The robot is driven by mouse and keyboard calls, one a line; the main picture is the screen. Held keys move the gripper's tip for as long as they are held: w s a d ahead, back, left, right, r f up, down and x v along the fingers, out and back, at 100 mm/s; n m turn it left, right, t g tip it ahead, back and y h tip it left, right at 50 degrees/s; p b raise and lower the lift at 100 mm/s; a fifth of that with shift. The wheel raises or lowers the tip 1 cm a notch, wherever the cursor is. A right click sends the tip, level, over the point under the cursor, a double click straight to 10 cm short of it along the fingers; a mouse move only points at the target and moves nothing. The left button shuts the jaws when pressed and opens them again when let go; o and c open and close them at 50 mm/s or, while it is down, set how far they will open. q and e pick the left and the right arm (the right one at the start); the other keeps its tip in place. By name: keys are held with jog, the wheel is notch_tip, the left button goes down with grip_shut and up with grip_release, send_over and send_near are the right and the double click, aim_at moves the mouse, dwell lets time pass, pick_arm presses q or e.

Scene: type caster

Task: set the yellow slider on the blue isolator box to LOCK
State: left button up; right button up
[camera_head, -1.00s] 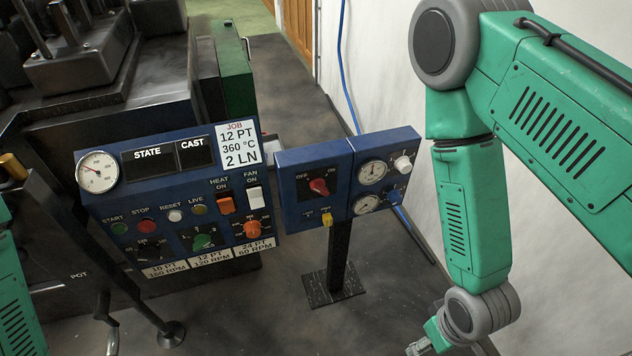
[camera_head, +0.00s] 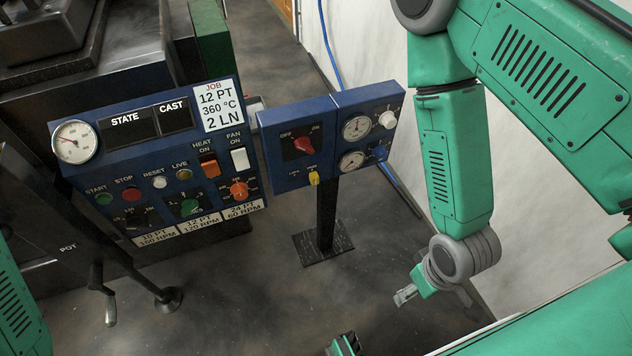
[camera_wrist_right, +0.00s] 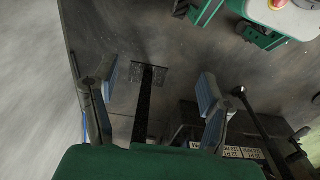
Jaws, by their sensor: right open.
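The blue isolator box (camera_head: 275,138) stands on a dark post, right of the main blue panel. Its yellow slider (camera_head: 314,178) is at the lower front edge, below the right one of two small labels that I cannot read. A red rotary switch (camera_head: 302,144) sits above it. My right gripper (camera_head: 404,295) is low and to the right of the box, apart from it. In the right wrist view its two fingers (camera_wrist_right: 157,75) are spread and empty, above the floor. The slider is not visible there. My left gripper is out of view; only part of the left arm shows.
A gauge box (camera_head: 372,110) adjoins the isolator box on the right. The main panel (camera_head: 130,180) with buttons and knobs is on the left. The post's base plate (camera_head: 337,250) stands on the floor. The white wall (camera_head: 560,210) is at the right. Floor in front of the post is clear.

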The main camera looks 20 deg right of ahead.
dwell(0.4)
jog(key=shift+a+f, duration=0.1)
jog(key=shift+f, duration=0.1)
jog(key=c, duration=0.6)
jog(key=w+a+f+n+t+y+b, duration=0.25)
jog(key=w+a+f+t+b, duration=0.2)
jog(key=w+a+f, duration=0.3)
jog(key=shift+c, duration=0.2)
jog(key=m+t+h+b, duration=0.25)
jog(key=t+b, duration=0.45)
jog(key=t, duration=0.6)
send_near(316, 181)
jog(key=shift+y, duration=0.3)
jog(key=w+b, duration=0.3)
jog(key=w, duration=0.7)
jog(key=shift+w, duration=0.2)
